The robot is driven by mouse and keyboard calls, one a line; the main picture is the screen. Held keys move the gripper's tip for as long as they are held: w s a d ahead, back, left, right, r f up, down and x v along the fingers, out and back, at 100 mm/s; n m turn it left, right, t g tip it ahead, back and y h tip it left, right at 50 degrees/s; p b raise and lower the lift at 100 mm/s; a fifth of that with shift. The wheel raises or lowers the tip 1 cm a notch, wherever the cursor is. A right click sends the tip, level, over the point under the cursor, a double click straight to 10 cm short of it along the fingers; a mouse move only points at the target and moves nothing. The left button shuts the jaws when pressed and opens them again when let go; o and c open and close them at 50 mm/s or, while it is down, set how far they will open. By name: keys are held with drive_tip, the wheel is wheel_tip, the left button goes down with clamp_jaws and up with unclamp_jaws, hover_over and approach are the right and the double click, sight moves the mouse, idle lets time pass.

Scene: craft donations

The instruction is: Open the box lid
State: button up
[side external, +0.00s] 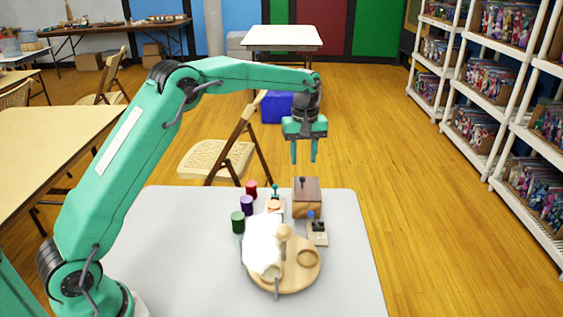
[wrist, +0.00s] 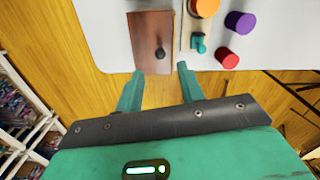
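The brown wooden box (side external: 308,208) stands at the far edge of the white table. Its darker lid (side external: 309,186) lies on top and looks closed, with a small dark knob on it. In the wrist view the lid (wrist: 147,30) is seen from above, its knob (wrist: 160,53) near the edge closest to my gripper. My gripper (side external: 304,161) hangs above the box, fingers pointing down, clear of it. In the wrist view its fingers (wrist: 160,70) are spread apart with nothing between them.
Red (side external: 251,187), purple (side external: 246,204) and green (side external: 238,221) cylinders stand left of the box. A round wooden board (side external: 308,278) with a white item (side external: 261,245) is nearer. The table's right side is clear.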

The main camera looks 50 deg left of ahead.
sight(302, 177)
drive_tip(key=shift+f, duration=0.1)
drive_tip(key=shift+f, duration=3.8)
clamp_jaws()
